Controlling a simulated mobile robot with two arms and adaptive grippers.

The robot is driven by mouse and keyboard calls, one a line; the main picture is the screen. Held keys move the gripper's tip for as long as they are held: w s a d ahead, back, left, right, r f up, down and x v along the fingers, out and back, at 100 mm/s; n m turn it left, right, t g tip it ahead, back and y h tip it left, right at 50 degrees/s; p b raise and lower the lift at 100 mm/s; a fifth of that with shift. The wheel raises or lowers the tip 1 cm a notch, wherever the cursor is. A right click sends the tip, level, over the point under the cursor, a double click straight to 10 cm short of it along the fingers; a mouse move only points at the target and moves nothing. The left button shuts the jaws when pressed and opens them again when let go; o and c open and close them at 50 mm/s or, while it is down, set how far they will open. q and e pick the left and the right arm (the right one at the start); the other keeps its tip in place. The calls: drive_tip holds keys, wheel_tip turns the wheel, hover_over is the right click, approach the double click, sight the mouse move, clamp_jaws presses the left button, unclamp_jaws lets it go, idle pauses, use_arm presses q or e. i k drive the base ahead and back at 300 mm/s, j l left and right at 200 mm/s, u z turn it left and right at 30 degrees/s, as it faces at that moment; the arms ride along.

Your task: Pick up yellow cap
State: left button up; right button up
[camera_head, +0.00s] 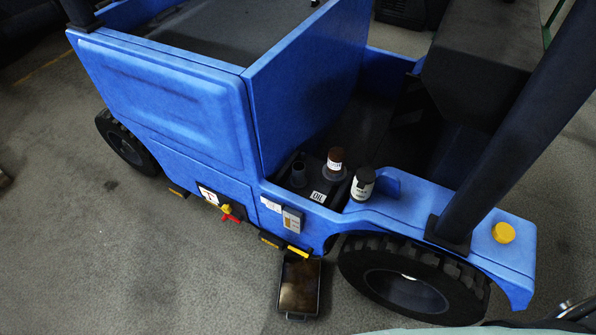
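A round yellow cap (503,232) lies on the flat top of the blue fender (515,257) at the right, to the right of a thick black post. Nothing touches it from above. What looks like part of my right gripper (574,312) shows at the lower right edge, below and to the right of the cap and apart from it. It is cut off by the frame, so its opening cannot be seen. My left gripper is not in view.
The black post (520,120) rises left of the cap. A bottle with a brown cap (334,163) and a dark jar (362,185) stand by the oil filler. A black tray (299,287) lies on the floor near the front wheel (410,280). Floor at left is clear.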

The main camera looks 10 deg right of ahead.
sight(502, 233)
drive_tip(key=z, duration=2.05)
